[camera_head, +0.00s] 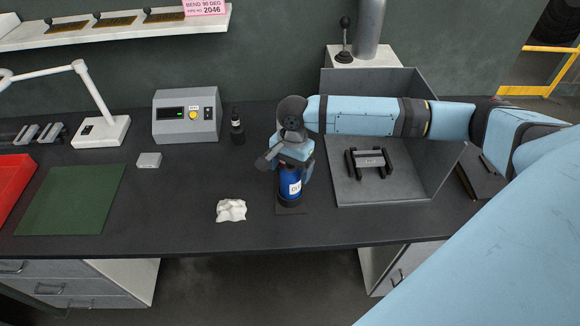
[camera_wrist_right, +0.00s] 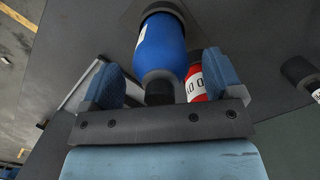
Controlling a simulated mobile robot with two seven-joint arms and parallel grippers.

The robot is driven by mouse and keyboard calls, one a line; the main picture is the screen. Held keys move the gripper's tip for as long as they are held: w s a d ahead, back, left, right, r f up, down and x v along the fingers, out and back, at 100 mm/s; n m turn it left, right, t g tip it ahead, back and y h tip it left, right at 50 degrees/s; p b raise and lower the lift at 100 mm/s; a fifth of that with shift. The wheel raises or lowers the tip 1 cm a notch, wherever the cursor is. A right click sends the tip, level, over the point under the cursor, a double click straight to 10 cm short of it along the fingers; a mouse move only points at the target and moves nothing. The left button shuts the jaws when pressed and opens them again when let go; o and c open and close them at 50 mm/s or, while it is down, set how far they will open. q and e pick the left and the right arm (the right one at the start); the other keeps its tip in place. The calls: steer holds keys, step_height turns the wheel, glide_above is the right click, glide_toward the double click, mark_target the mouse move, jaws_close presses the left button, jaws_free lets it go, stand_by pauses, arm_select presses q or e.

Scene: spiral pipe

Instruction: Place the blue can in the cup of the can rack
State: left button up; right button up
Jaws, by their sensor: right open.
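The blue can (camera_head: 291,184) stands upright near the table's front edge, its lower end inside a dark ring that looks like a cup of the can rack, on a dark square base (camera_head: 291,211). I cannot tell how deep it sits. My right gripper (camera_head: 294,166) is above it, open, with its fingers on either side of the can's top. In the right wrist view, the blue can (camera_wrist_right: 162,48) lies ahead of the open fingers (camera_wrist_right: 162,82). A red can (camera_wrist_right: 195,83) shows beside it there; the head view hides it. My left gripper is not in view.
A white crumpled cloth (camera_head: 231,210) lies left of the can. A grey open-sided box (camera_head: 345,190) holding a black fixture (camera_head: 369,162) stands to the right. A dark bottle (camera_head: 237,128) and a control box (camera_head: 187,117) stand behind. The table front between mat (camera_head: 70,200) and cloth is clear.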

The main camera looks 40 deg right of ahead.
step_height(320, 180, up, 12)
steer(key=d, duration=0.1)
steer(key=shift+w+d, duration=0.15)
steer(key=shift+w, duration=0.2)
stand_by(0.4)
